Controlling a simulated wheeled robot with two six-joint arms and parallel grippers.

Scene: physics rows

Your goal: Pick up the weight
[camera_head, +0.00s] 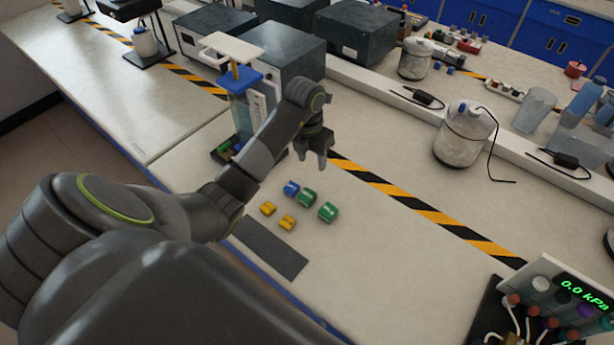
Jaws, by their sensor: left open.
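Several small coloured weights lie on the light bench: a blue one (291,188), a green one (307,197), another green one (328,211), a yellow one (268,208) and a second yellow one (287,222). They sit close together but mostly apart. My left gripper (312,162) is open and empty, fingers pointing down. It is above the bench, just behind the blue and green weights in the picture. Which weight the task means cannot be told. My right gripper does not show.
A dark grey mat (270,248) lies in front of the weights. A blue-topped apparatus (239,82) stands behind my left arm, with a dark tray (221,152) at its base. A pressure display (581,292) reads 0.0 kPa at lower right. The bench right of the weights is clear.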

